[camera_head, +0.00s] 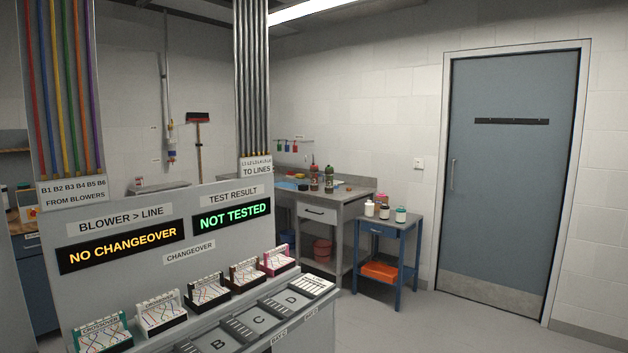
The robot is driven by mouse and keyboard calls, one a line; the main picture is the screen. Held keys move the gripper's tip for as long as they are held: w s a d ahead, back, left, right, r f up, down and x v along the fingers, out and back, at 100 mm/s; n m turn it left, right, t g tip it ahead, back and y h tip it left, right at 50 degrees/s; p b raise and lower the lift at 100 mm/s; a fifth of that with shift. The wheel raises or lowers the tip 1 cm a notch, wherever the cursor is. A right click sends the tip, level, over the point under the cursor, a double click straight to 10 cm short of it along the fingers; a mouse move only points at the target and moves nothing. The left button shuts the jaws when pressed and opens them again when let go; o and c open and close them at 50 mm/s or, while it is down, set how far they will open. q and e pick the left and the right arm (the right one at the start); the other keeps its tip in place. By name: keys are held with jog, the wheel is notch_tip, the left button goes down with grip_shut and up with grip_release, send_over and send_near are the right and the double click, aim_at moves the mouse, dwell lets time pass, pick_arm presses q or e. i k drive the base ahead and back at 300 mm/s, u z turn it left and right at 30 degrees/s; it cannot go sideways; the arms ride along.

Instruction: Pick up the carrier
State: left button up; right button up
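I cannot tell for certain which thing is the carrier. Small capped containers stand on a blue side table (389,224) right of the middle: a white one (369,209), one with a dark lid (384,211) and one with a teal band (401,214). They are upright and too small to make out well. Neither of my grippers is in view.
A grey panel (150,215) at the left reads "NO CHANGEOVER" and "NOT TESTED". A row of coloured changeover blocks (209,292) and lettered bays (259,321) line its ledge. A grey workbench (335,200) stands behind. Floor (430,320) before the blue door (512,170) is clear.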

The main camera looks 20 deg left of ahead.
aim_at(314, 186)
jog(key=z, duration=0.15)
jog(key=i, duration=4.95)
jog(key=u, duration=2.65)
jog(key=i, duration=2.6)
jog(key=u, duration=0.05)
